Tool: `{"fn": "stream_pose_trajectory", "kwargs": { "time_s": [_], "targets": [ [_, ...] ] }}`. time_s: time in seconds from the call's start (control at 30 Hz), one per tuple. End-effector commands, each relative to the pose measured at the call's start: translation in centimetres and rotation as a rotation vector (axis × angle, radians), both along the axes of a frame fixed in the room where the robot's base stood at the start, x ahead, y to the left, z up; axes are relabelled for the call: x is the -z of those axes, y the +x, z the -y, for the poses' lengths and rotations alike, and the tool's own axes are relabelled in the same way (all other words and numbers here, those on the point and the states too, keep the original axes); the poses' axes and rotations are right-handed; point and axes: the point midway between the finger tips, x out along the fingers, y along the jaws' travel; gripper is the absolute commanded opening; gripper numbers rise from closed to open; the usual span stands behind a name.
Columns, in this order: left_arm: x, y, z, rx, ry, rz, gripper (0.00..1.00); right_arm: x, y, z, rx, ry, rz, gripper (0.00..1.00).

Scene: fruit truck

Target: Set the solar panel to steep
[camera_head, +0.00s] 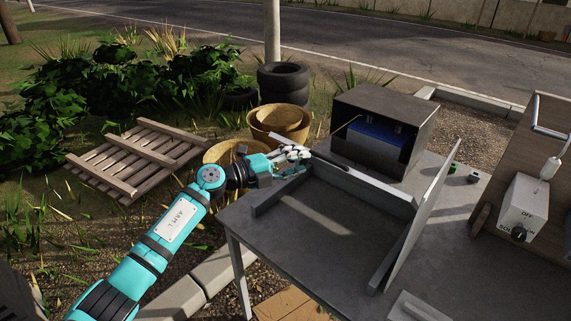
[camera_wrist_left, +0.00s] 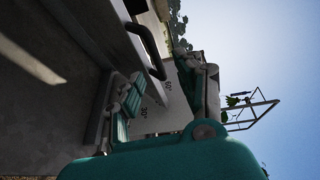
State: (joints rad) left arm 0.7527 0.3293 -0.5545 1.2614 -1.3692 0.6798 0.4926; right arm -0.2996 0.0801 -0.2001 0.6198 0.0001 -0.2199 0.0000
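The solar panel (camera_head: 425,218) shows nearly edge-on in the head view, a thin tilted sheet at the right side of a grey metal frame (camera_head: 277,188) on the table. A grey bar (camera_head: 365,182) runs along the frame's back. My left gripper (camera_head: 292,160) is at the frame's far left corner, by the bar's dark end. In the left wrist view, the left gripper (camera_wrist_left: 165,95) has its fingers apart, with a pale plate bearing angle-like numbers (camera_wrist_left: 160,108) behind them. My right gripper is out of view.
A dark metal box (camera_head: 385,112) with a blue unit inside stands at the table's back. A switch box (camera_head: 522,208) is at the right. Baskets (camera_head: 280,120), tyres (camera_head: 283,80) and a pallet (camera_head: 135,160) lie beyond the table (camera_head: 330,225). The table's front left is bare.

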Motion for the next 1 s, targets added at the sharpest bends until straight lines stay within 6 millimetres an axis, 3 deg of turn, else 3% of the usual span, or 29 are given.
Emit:
{"fn": "stream_pose_trajectory", "kwargs": {
  "time_s": [0.23,0.67,0.77,0.83,1.0],
  "targets": [
    [-0.3,-1.7,-2.7,-0.001,-0.001,0.000,0.36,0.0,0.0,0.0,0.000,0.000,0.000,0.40],
    [0.1,-1.8,-3.1,-0.006,-0.011,-0.009,0.36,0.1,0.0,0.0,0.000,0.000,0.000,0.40],
    [2.9,-1.6,-3.8,-0.049,-0.075,-0.069,0.36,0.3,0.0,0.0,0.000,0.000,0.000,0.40],
    [6.4,-1.4,-4.7,-0.111,-0.155,-0.147,0.36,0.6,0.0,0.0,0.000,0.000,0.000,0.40],
    [18.1,-2.0,-8.6,-0.349,-0.359,-0.388,0.36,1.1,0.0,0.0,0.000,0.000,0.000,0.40]
  ]
}}
